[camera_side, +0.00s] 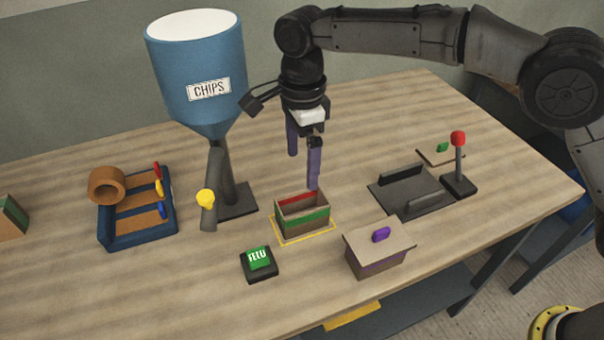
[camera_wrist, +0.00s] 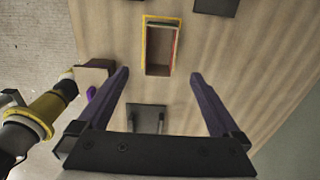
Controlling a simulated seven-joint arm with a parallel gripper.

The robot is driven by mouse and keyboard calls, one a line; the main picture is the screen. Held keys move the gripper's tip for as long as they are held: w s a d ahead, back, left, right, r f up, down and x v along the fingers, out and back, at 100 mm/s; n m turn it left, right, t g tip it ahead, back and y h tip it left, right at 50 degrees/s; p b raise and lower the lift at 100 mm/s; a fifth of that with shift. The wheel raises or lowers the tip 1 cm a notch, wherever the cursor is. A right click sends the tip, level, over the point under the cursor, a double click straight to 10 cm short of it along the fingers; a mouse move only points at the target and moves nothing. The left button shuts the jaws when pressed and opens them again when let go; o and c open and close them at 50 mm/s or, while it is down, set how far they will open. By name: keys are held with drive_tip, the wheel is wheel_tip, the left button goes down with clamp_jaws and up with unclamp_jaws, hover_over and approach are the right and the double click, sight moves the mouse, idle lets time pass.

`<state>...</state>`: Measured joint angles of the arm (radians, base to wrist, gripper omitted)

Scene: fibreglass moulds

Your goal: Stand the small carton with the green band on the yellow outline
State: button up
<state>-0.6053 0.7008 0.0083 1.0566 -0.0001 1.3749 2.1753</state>
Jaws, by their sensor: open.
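The small open carton with the green band (camera_side: 303,222) stands upright, apparently inside the yellow outline (camera_side: 283,241). Its top is open, and a red inner wall shows. From above, in the wrist view, the carton (camera_wrist: 159,50) looks empty, and yellow (camera_wrist: 145,40) shows along its far and left edges. My gripper (camera_side: 303,172) hangs over the carton's back part, its purple fingers spread, with nothing between them. In the wrist view my gripper (camera_wrist: 160,73) is wide open and the carton lies beyond the fingertips. The near finger's contact with the carton cannot be told.
A blue CHIPS hopper (camera_side: 200,70) with a yellow-knobbed handle stands left. A green button (camera_side: 258,260) is in front. A purple-knobbed lidded carton (camera_side: 378,250), a dark railed fixture (camera_side: 400,192) and a red-knobbed lever (camera_side: 458,165) are right. A green-sided box (camera_side: 12,218) is cut off left.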

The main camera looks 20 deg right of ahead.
drive_tip(key=shift+r, duration=0.35)
drive_tip(key=s+d+r+n+t, duration=0.1)
drive_tip(key=s+d+r+n, duration=0.4)
drive_tip(key=d, duration=0.5)
drive_tip(key=s+d+r+n+t, duration=0.2)
drive_tip(key=s+d+r+n, duration=0.3)
drive_tip(key=d, duration=0.5)
drive_tip(key=s+d+f+n+t, duration=0.1)
drive_tip(key=s+d+n, duration=0.3)
drive_tip(key=s, duration=0.5)
drive_tip(key=s+d+f+n+t, duration=0.1)
drive_tip(key=s+d+f+n, duration=0.3)
drive_tip(key=s+d, duration=0.3)
drive_tip(key=s, duration=0.3)
drive_tip(key=shift+d+t, duration=0.2)
drive_tip(key=shift+t, duration=0.1)
